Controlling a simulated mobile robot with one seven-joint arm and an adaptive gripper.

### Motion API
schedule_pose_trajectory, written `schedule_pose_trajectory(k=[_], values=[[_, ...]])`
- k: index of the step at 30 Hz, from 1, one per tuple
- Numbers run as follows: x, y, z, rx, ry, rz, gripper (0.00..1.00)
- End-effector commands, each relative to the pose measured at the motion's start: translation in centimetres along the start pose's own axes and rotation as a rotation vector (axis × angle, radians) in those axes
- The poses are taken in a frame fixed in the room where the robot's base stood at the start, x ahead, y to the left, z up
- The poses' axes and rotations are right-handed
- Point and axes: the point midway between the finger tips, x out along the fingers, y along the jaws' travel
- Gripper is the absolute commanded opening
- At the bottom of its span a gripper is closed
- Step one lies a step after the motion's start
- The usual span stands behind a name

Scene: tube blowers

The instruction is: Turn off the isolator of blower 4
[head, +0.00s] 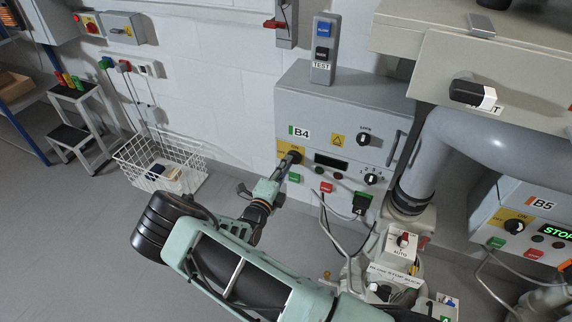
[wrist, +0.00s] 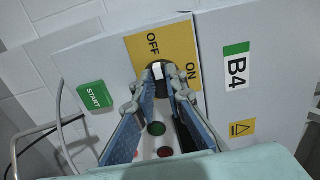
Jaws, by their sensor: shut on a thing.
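The blower 4 box (head: 345,110), a grey cabinet labelled B4, stands on the wall side, and its front also shows in the wrist view (wrist: 215,60). Its isolator is a black knob with a white mark (wrist: 158,71) on a yellow plate (head: 283,146) marked OFF and ON; the plate shows in the wrist view (wrist: 180,45). My gripper (head: 288,160) is at the knob, with its two fingers (wrist: 163,84) closed on either side of it. The white mark lies near the OFF lettering, but I cannot tell the exact knob angle. The fingers partly hide the knob.
Beside the isolator are a green START button (wrist: 95,95), a red button (head: 326,187), a dark display (head: 331,162) and a LOCK knob (head: 363,139). The B5 box (head: 528,195) stands right, its display showing STOP. A wire basket (head: 160,160) and step stool (head: 75,125) stand left.

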Motion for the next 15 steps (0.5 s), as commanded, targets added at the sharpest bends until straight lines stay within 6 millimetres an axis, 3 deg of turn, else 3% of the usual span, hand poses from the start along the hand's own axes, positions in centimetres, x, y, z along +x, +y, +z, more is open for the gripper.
schedule_pose_trajectory(k=[3, 4, 8, 15], values=[[-0.08, 0.13, -0.07, -0.003, 0.0, 0.002, 0.0], [-0.08, 0.13, -0.07, -0.003, 0.0, 0.002, 0.14], [-0.06, 0.1, -0.06, -0.002, 0.0, 0.002, 0.28], [-0.03, 0.05, -0.03, -0.001, 0.0, 0.001, 0.29]])
